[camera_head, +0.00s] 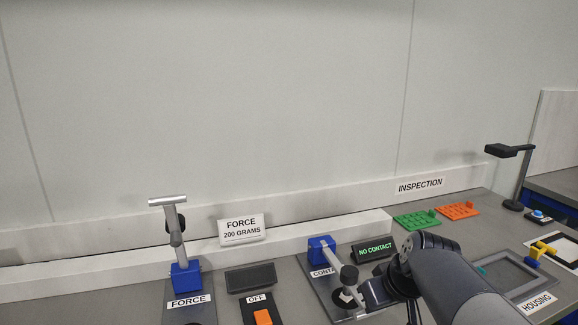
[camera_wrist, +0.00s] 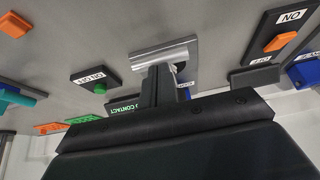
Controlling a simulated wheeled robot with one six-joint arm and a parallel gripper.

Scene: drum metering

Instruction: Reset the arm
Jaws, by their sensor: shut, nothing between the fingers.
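My gripper (camera_wrist: 158,82) shows in the wrist view as two dark fingers close together, with nothing between them. A silver bar (camera_wrist: 165,54) lies just beyond the fingertips in that view; I cannot tell whether they touch it. In the head view my arm comes in from the lower right and its wrist is beside the contact fixture, which has a blue block (camera_head: 321,248) and a silver post. My fingertips cannot be made out there. The display (camera_head: 374,249) behind reads NO CONTACT.
The force fixture (camera_head: 186,276) with its T-shaped top stands at the left, beside an orange switch (camera_head: 263,317) marked OFF. Green (camera_head: 416,221) and orange (camera_head: 458,210) trays lie at the back right. A grey housing frame (camera_head: 502,276) and a black lamp (camera_head: 510,151) are farther right.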

